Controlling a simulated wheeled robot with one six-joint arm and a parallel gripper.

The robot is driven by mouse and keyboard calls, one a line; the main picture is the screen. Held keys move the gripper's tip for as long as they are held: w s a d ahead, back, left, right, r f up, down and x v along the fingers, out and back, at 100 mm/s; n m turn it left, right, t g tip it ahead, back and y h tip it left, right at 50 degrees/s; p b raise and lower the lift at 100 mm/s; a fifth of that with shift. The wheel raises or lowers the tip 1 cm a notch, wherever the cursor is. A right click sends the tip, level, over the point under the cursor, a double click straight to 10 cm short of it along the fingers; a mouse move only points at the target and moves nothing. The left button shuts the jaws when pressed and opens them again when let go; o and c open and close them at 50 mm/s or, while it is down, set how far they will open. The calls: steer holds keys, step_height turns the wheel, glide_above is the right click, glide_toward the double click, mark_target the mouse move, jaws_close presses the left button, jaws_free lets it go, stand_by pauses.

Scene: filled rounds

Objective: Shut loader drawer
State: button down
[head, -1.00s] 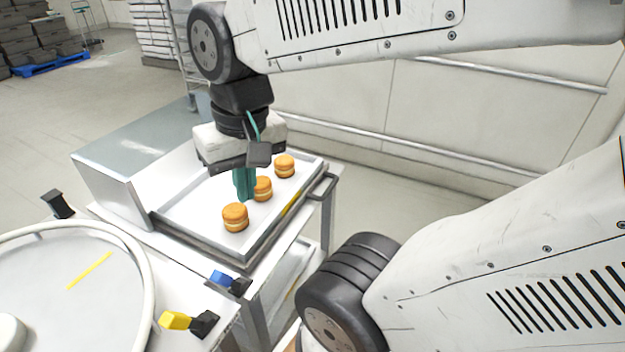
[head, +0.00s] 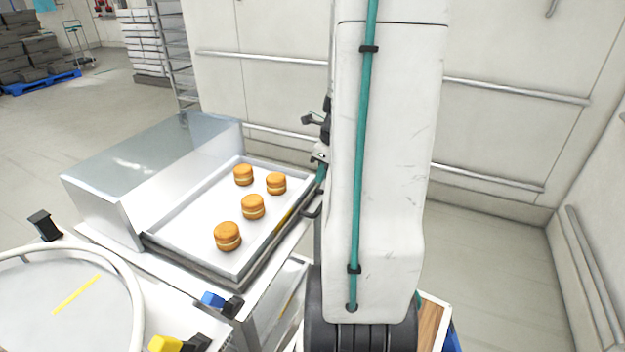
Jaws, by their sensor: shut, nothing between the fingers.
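The loader drawer (head: 190,253) is a shallow metal tray pulled out from under the steel loader housing (head: 150,165). Several orange-brown filled rounds (head: 252,206) stand upright on its floor, apart from each other. The drawer's handle (head: 312,207) is on its right side, partly hidden by my arm. My gripper (head: 322,172) is at the drawer's right edge near the handle, mostly hidden behind my arm. Its teal fingers look shut and hold nothing. Whether they touch the handle or drawer cannot be seen.
A round table with a white rim (head: 125,262) stands front left. A wall with rails (head: 510,92) closes off the back and right. Open floor lies at far left.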

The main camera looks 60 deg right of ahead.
steer(key=x, duration=0.8)
steer(key=shift+w+a+f, duration=0.1)
steer(key=shift+f, duration=0.1)
